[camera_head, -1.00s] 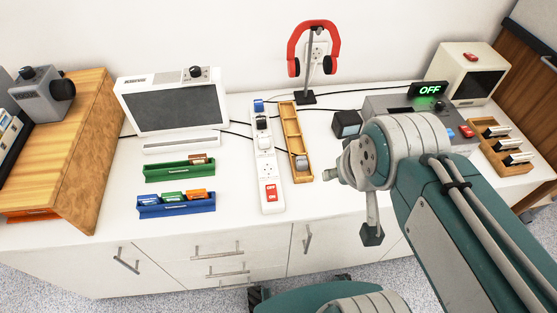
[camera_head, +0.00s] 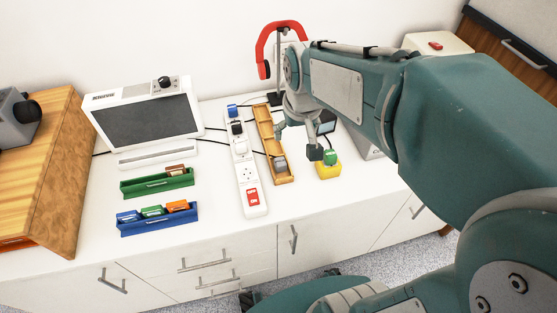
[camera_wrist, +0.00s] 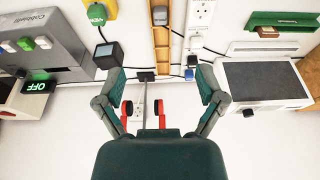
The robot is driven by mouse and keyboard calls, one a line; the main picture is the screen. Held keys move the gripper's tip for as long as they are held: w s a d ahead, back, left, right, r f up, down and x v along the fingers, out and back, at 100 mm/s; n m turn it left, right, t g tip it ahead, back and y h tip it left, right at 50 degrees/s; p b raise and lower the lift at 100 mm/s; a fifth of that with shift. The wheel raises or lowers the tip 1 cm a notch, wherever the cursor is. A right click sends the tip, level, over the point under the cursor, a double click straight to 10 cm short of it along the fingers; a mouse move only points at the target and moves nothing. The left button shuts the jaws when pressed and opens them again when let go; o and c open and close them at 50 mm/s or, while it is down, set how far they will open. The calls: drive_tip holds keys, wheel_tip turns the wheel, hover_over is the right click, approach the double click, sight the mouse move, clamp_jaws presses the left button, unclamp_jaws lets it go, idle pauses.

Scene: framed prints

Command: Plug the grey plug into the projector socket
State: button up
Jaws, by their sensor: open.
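A grey plug (camera_head: 280,164) lies in the near end of a narrow wooden tray (camera_head: 265,133); it also shows at the top of the wrist view (camera_wrist: 159,16). A white power strip (camera_head: 247,188) stands left of the tray, with a blue plug, a black plug and a white plug at its far end. A bare socket (camera_head: 247,173) is between these and its red switch. I cannot tell which socket is the projector's. The grey projector (camera_head: 18,102) sits on the wooden cabinet. My gripper (camera_head: 298,143) is open and empty above the counter, just right of the tray.
The red headphones on a stand (camera_head: 272,50) are behind. A monitor (camera_head: 145,118), green rack (camera_head: 157,182) and blue rack (camera_head: 157,218) are left. Black cables cross the counter.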

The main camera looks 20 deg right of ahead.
drive_tip(key=w+f+g, duration=0.2)
drive_tip(key=w+f, duration=0.5)
drive_tip(key=g, duration=0.1)
approach(280, 161)
drive_tip(key=shift+s+a+r, duration=0.1)
drive_tip(key=shift+a, duration=0.05)
drive_tip(key=shift+f, duration=2.8)
drive_tip(key=f, duration=0.5)
drive_tip(key=shift+d+f, duration=0.1)
drive_tip(key=shift+d, duration=0.1)
